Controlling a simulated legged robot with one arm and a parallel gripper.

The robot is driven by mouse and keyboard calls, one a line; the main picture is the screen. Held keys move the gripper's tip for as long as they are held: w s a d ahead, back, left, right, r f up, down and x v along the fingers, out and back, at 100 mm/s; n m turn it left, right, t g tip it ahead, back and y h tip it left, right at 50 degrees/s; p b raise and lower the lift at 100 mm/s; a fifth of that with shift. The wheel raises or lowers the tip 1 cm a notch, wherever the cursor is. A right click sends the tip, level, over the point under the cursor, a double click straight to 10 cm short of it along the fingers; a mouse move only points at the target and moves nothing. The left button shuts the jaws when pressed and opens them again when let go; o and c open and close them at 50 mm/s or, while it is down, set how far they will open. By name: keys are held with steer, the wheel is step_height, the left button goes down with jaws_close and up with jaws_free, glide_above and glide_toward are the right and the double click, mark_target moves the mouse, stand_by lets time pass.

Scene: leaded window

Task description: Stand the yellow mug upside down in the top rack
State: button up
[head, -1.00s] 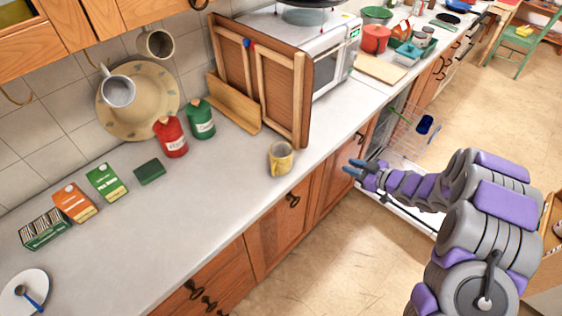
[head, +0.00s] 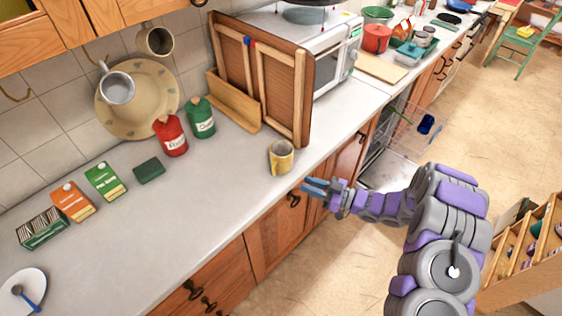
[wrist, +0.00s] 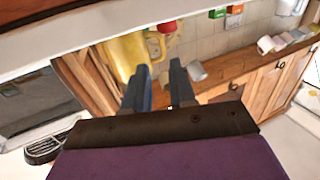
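The yellow mug (head: 281,158) stands on the counter near its front edge in the head view. It also shows in the wrist view (wrist: 124,52), just beyond my fingers. My gripper (head: 306,187) is just in front of the counter edge, to the lower right of the mug and apart from it. In the wrist view my gripper (wrist: 158,78) has its two fingers apart with nothing between them. The top rack (head: 416,128) is the wire rack of the open dishwasher at the right, with a dark blue item (head: 427,123) in it.
Red (head: 170,136) and green (head: 200,118) canisters stand behind the mug to the left. A wooden panel (head: 265,80) and the microwave (head: 335,60) stand behind it. A wooden drawer unit (head: 525,245) stands at the right.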

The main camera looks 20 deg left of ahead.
glide_toward(275, 173)
steer(key=a, duration=0.2)
steer(key=a+f, duration=0.1)
steer(key=shift+w+b, duration=0.25)
steer(key=shift+b, duration=0.15)
steer(key=shift+a+r+b, duration=0.2)
steer(key=shift+a+b, duration=0.55)
steer(key=shift+a, duration=1.95)
steer(key=shift+c, duration=0.2)
jaws_close()
